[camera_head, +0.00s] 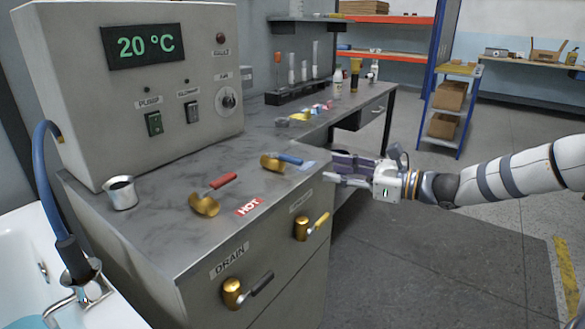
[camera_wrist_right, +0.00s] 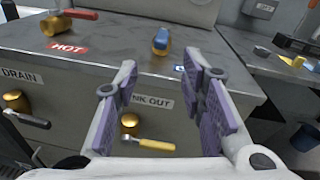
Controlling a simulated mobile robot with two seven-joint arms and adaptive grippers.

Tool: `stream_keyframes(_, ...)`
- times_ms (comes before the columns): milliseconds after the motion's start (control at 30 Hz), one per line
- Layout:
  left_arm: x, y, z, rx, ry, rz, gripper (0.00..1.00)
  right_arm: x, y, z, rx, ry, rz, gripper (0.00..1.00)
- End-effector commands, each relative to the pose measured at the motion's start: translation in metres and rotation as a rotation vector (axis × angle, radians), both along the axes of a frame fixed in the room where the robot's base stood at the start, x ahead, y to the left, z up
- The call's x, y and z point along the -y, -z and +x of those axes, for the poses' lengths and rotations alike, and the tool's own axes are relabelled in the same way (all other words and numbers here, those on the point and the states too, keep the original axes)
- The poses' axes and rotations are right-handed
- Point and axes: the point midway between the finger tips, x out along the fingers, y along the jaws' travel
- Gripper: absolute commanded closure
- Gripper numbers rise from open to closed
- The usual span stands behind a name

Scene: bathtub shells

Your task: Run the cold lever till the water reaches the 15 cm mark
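The cold lever (camera_head: 288,158) has a blue handle on a brass valve, on the worktop near its right front edge. It also shows in the right wrist view (camera_wrist_right: 161,40), ahead of the fingers. My right gripper (camera_head: 337,170) is right of the lever, beyond the worktop edge, and apart from it. In the right wrist view its two purple-padded fingers (camera_wrist_right: 166,95) are spread with nothing between them. The white tub (camera_head: 28,262) is at the lower left, with some bluish water (camera_head: 22,322) at the picture's edge. No depth mark is visible. My left gripper is out of view.
The red hot lever (camera_head: 215,190) sits left of the cold one. The black drain lever (camera_head: 247,290) and a yellow lever (camera_head: 312,227) are on the cabinet front. A metal cup (camera_head: 121,192) stands near the tub; the control box (camera_head: 130,85) reads 20 °C.

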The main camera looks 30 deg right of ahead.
Motion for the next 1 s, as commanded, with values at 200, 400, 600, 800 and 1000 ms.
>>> stream_keyframes(200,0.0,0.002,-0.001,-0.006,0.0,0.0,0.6,-0.007,0.005,0.0,0.007,0.082,0.18,0.63)
stream_keyframes(400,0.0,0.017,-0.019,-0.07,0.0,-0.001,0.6,-0.019,0.017,0.029,-0.011,0.078,0.175,0.63)
stream_keyframes(600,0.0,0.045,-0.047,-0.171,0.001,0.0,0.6,-0.04,0.02,0.078,-0.013,0.078,0.174,0.63)
stream_keyframes(800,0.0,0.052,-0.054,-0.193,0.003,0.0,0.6,-0.05,0.01,0.104,0.002,0.08,0.177,0.63)
stream_keyframes(1000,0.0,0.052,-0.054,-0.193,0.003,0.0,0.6,-0.052,0.004,0.109,0.008,0.08,0.179,0.63)
